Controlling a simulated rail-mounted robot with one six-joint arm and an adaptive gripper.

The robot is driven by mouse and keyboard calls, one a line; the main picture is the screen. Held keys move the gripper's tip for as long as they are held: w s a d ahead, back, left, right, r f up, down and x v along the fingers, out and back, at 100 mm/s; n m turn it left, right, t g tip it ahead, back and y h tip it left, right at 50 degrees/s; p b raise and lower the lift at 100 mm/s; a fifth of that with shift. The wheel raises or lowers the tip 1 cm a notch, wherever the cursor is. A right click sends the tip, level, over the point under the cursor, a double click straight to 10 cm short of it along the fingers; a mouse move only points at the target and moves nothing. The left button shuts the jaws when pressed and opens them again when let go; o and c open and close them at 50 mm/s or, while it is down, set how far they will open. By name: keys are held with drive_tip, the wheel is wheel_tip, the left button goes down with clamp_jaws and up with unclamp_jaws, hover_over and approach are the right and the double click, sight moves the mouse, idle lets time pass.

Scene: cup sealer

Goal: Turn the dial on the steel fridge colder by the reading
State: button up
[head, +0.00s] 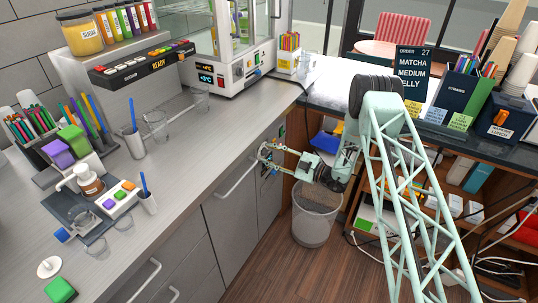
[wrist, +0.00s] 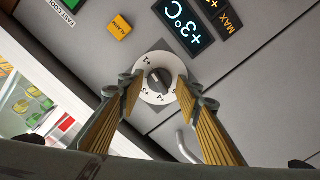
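The dial (wrist: 158,80) is a dark knob in a white numbered ring on the steel fridge's grey panel (wrist: 255,85). In the wrist view, a display (wrist: 184,25) above it reads +3 °C. My gripper (wrist: 160,84) is open, with one yellow-padded finger on each side of the knob. Its fingertips overlap the ring, with gaps visible beside the knob. Whether they touch the panel I cannot tell. In the head view, my gripper (head: 264,157) is at the steel counter front, and the dial is not clearly visible.
A handle (wrist: 187,147) is below. A waste bin (head: 314,214) stands on the floor under my gripper. A glass cabinet (head: 232,50) with its own displays stands on the counter.

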drive_tip(key=shift+o, duration=0.5)
drive_tip(key=shift+d, duration=0.1)
drive_tip(key=v, duration=1.2)
drive_tip(key=shift+r, duration=0.1)
idle(0.4)
